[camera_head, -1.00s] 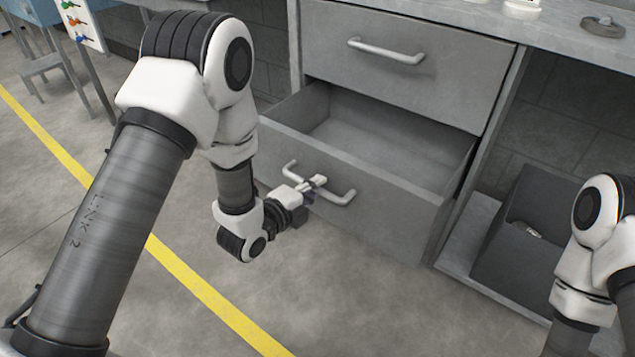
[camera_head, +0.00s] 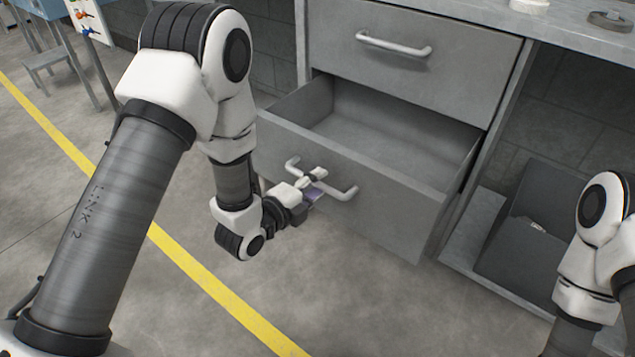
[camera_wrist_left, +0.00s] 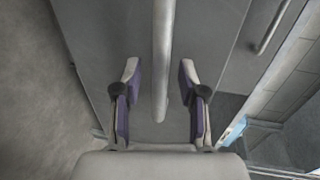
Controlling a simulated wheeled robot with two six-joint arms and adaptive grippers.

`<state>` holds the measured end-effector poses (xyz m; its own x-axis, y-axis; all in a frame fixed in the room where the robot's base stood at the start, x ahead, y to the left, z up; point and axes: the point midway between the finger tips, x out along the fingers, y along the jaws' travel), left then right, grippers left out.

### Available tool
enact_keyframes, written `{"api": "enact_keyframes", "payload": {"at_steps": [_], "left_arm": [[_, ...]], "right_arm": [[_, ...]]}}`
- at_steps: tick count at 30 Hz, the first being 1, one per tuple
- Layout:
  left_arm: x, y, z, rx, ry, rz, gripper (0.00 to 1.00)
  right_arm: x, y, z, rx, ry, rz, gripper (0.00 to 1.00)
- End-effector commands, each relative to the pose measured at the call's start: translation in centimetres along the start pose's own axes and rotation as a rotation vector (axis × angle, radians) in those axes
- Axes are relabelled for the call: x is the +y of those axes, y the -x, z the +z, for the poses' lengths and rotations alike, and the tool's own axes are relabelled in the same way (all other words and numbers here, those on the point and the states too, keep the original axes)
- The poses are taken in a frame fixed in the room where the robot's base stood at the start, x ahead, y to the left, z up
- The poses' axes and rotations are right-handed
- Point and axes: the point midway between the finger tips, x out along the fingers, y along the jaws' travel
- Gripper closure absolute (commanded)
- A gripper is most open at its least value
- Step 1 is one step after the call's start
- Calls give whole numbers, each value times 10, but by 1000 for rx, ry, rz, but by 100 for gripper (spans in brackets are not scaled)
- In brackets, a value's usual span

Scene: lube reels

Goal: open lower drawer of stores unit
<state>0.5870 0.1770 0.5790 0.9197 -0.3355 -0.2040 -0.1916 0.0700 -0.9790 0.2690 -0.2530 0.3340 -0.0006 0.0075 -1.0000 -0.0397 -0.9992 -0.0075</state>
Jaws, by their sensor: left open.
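The grey stores unit has an upper drawer (camera_head: 410,65), which is shut, and a lower drawer (camera_head: 350,195), which stands well out and shows an empty interior. The lower drawer's pale bar handle (camera_head: 340,191) is on its front. My left gripper (camera_head: 317,179) is at this handle. In the left wrist view the left gripper (camera_wrist_left: 160,85) is open, with the handle bar (camera_wrist_left: 160,60) between its two fingers and a gap on each side. My right arm (camera_head: 590,250) shows at the right edge; its gripper is out of view.
A dark open bin (camera_head: 525,245) stands on the low shelf right of the drawers. A round dark item (camera_head: 609,20) lies on the worktop. A blue table (camera_head: 40,10) is at the far left. The floor before the drawer is clear, with a yellow line (camera_head: 200,270).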

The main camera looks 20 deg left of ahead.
Motion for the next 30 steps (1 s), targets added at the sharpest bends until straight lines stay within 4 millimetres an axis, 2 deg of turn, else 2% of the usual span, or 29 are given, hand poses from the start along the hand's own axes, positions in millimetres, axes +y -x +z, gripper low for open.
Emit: {"api": "enact_keyframes", "payload": {"at_steps": [6, 10, 25, 28, 29, 30], "left_arm": [[0, 44, 1, -4, 7, 3, 59], [0, 61, 0, -2, 5, 2, 59], [1, 65, 0, -1, 3, 2, 59], [20, 67, -4, 5, 13, 40, 59], [32, 69, -6, 10, 18, 63, 59], [52, 73, -11, 16, 27, 105, 59]], "right_arm": [[0, 0, 0, 0, 0, 0, 60], [0, 0, 0, 0, 0, 0, 60], [0, 0, 0, 0, 0, 0, 60], [0, 0, 0, 0, 0, 0, 60], [0, 0, 0, 0, 0, 0, 60], [0, 0, 0, 0, 0, 0, 60]]}}
